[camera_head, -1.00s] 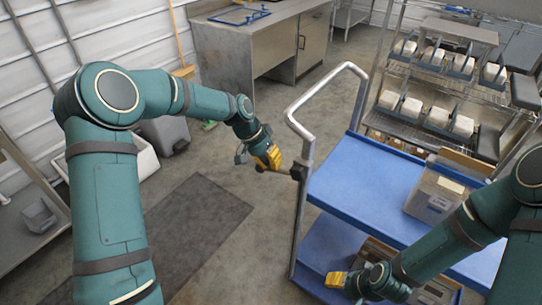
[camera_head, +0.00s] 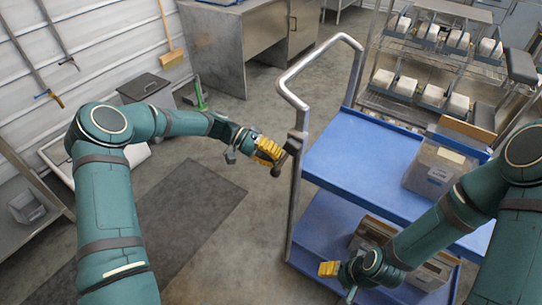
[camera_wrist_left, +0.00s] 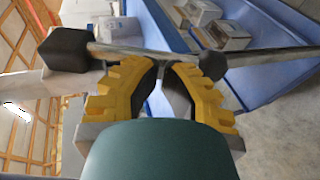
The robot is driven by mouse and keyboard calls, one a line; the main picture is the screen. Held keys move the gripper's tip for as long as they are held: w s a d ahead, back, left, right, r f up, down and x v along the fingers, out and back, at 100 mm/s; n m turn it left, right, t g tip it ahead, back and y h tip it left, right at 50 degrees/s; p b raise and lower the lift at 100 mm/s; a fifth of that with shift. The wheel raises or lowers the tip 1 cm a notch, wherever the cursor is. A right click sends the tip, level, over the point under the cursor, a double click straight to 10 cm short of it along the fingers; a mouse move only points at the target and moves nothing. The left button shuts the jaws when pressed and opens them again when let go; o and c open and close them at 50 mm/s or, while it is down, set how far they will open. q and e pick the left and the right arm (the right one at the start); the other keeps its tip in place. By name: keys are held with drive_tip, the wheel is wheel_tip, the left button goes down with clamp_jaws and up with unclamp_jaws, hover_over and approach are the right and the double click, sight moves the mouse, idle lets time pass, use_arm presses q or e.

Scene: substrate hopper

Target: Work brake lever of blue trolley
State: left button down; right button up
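The blue trolley (camera_head: 355,150) stands right of centre in the head view, with a bent grey metal handle at its left end. Its brake lever (camera_head: 281,162) is a short rod on a black clamp on the handle post. My left gripper (camera_head: 268,150) is at the lever. Its yellow fingertips (camera_wrist_left: 166,66) are nearly together against the rod, between knob and clamp, not clearly around it. My right gripper (camera_head: 328,269) is low by the lower shelf, its opening unclear.
Boxes (camera_head: 438,168) stand on the trolley's upper shelf, and more on the lower one. A wire rack (camera_head: 445,65) with bins is behind it. A metal bench (camera_head: 235,50) stands at the back. A dark mat (camera_head: 190,215) lies on open floor left of the trolley.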

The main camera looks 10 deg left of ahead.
use_arm(q)
drive_tip(key=shift+s+d+f+h, duration=0.1)
drive_tip(key=shift+d+h, duration=0.15)
drive_tip(key=shift+h, duration=0.05)
idle(0.5)
